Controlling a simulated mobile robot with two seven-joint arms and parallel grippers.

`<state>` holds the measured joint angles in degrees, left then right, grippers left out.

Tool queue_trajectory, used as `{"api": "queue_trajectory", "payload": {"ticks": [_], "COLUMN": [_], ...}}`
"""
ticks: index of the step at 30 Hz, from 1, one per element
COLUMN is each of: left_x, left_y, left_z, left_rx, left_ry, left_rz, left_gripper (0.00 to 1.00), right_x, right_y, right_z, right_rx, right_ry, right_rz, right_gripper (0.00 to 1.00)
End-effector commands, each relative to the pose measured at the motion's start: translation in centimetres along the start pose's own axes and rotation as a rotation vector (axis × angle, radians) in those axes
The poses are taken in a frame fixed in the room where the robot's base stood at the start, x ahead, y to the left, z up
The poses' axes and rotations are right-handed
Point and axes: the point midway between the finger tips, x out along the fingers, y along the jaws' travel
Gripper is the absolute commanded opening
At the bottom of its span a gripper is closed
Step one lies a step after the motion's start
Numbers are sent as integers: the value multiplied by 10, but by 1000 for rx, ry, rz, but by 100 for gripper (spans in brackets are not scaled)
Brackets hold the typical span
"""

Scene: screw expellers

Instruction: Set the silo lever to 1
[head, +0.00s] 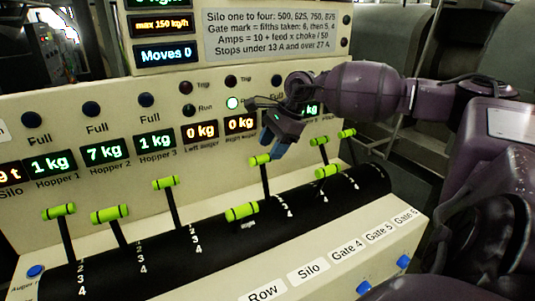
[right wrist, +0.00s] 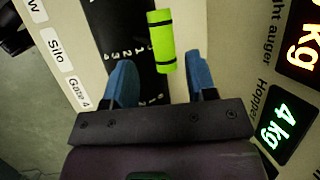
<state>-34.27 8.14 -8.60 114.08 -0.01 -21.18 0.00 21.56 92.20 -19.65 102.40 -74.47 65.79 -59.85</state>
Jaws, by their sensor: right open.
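The silo lever (head: 260,160) has a bright green handle on a dark stem, rising from the black drum in line with the "Silo" label (head: 308,271). Its stem stands up, with the numbers 2, 3 and 4 visible on the drum beside it. My right gripper (head: 277,149) hangs just above and right of the handle, with blue fingers apart. In the right wrist view, the green handle (right wrist: 162,40) lies in front of and between the open fingertips (right wrist: 160,62); contact cannot be told. My left gripper is not in view.
A neighbouring green handle (head: 242,211) sits low on the drum to the left. Further levers stand left (head: 165,182) and right (head: 319,141). Behind are displays, including "Moves 0" (head: 167,54), and a sign (head: 270,35). Blue buttons (head: 363,288) line the front edge.

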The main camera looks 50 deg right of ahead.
Motion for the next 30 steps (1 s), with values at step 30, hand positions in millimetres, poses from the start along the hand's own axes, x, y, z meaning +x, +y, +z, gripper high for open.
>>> {"api": "queue_trajectory", "payload": {"ticks": [30], "left_x": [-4], "left_y": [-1], "left_z": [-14], "left_rx": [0], "left_ry": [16], "left_rz": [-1], "left_gripper": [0], "right_x": [-72], "right_y": [0], "right_z": [0], "right_rx": [1], "right_ry": [0], "right_rz": [2], "right_gripper": [52]}}
